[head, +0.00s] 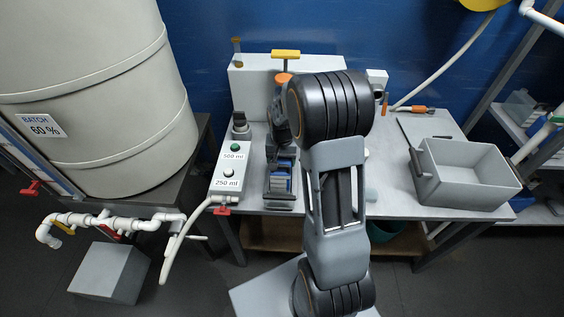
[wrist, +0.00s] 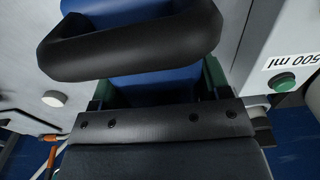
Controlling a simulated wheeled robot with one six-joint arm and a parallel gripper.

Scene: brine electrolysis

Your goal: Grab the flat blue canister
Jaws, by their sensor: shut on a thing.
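The flat blue canister (wrist: 150,88) fills the middle of the wrist view, with a thick black handle loop (wrist: 130,48) across it. In the head view, blue also shows in a narrow dark holder (head: 280,204) on the grey table, below my gripper (head: 282,142). In the wrist view, the dark, bolted front of my gripper (wrist: 155,118) lies right against the canister. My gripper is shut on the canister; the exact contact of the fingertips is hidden. In the head view my arm hides part of the table and the holder's right side.
A button panel (head: 230,165) marked 500 ml and 250 ml stands close left of the holder. A grey open bin (head: 465,172) is on the table's right. A large tank (head: 95,95) stands at left. The table between my arm and the bin is mostly clear.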

